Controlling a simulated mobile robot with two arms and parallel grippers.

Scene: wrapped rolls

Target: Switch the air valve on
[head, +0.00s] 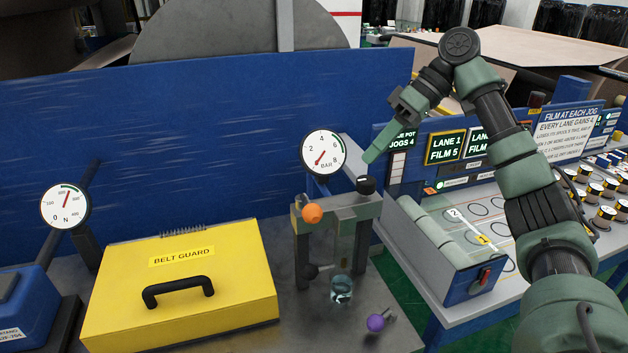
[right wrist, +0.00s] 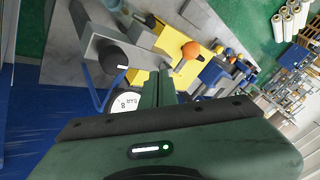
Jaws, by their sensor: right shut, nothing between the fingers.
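A grey air unit (head: 350,212) stands on the bench, with an orange knob (head: 312,214) on its left and a black knob with a pale mark (head: 366,184) on top at the right. No label tells which knob is the air valve. The round BAR gauge (head: 323,152) behind has its red needle toward the lower left. My right gripper (head: 372,156) is shut and empty, just above the black knob and apart from it. The right wrist view shows the orange knob (right wrist: 190,50) and black knob (right wrist: 112,60) either side of the fingers (right wrist: 160,86). My left gripper is out of view.
A yellow belt guard box (head: 180,285) with a black handle stands left of the unit. A purple knob (head: 376,322) sits at the front. A blue wall (head: 200,130) rises behind. A film tray with a red switch (head: 484,277) stands at right.

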